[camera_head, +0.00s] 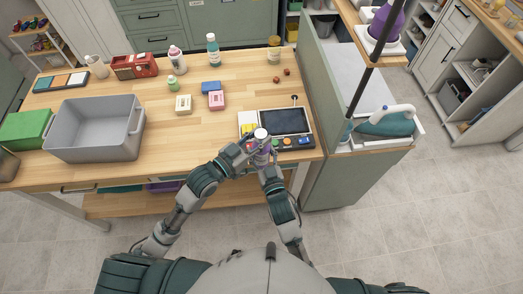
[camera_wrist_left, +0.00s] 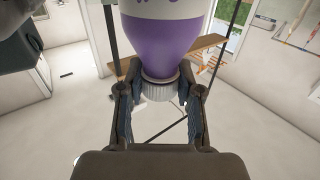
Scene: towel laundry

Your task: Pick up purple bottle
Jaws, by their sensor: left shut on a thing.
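A purple bottle (camera_head: 262,157) with a white top is at the table's front edge, in front of the dark screen, in the head view. My left gripper (camera_head: 256,150) is at it. In the left wrist view the bottle (camera_wrist_left: 163,45) has a purple and white body, and its ribbed, pale end (camera_wrist_left: 158,91) lies between the two fingers of my left gripper (camera_wrist_left: 158,105), which is shut on it. My right arm reaches up close below the bottle; its gripper is mostly hidden there. Another purple bottle (camera_head: 387,22) stands at the upper right on a white base.
A grey bin (camera_head: 93,148), a green box (camera_head: 26,129), a red box (camera_head: 134,66), small soap boxes and several bottles stand on the wooden table (camera_head: 185,140). A dark screen device (camera_head: 284,121) lies close behind the bottle.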

